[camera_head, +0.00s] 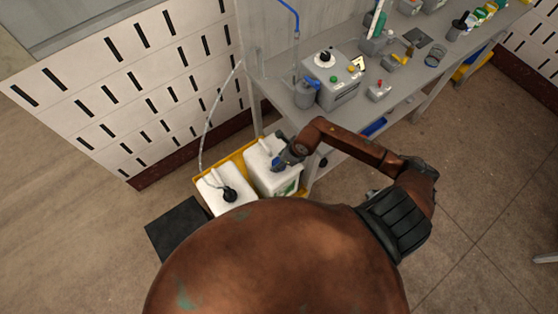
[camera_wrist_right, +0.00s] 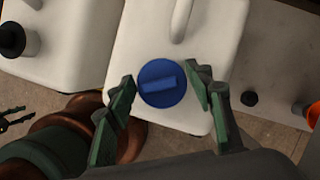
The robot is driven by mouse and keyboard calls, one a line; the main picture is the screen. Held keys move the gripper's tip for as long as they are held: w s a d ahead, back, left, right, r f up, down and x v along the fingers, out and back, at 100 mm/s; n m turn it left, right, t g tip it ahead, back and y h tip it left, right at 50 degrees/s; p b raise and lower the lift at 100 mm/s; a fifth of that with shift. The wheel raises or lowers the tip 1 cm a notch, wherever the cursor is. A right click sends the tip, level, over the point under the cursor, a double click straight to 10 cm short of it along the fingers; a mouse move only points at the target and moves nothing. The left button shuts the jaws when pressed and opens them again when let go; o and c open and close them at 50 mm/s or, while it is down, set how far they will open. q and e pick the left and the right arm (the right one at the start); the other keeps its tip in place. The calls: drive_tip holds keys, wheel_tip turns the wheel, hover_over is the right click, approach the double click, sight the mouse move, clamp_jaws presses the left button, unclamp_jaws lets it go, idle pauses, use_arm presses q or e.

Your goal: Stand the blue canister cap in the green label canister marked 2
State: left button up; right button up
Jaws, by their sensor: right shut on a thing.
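The blue canister cap (camera_wrist_right: 161,84) is round with a raised bar. It sits between the fingers of my right gripper (camera_wrist_right: 160,92), which is shut on it. Behind it in the wrist view is a white canister (camera_wrist_right: 140,45) with a handle. In the head view this canister (camera_head: 262,168) shows a green label (camera_head: 287,189) on its side; its number is not readable. My right gripper (camera_head: 283,161) is at the canister's top there. The canister's opening is hidden, and I cannot tell whether the cap touches it.
A second white canister (camera_head: 222,200) with a black cap (camera_head: 230,194) and a hose stands to the left. Both stand in a yellow tray (camera_head: 238,158). A grey bench (camera_head: 400,106) with a machine (camera_head: 334,82) and bottles is at the right. A dark mat (camera_head: 178,232) lies on the floor.

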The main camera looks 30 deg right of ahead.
drive_tip(key=o, duration=1.3)
drive_tip(key=v, duration=1.2)
drive_tip(key=shift+a+f, duration=0.1)
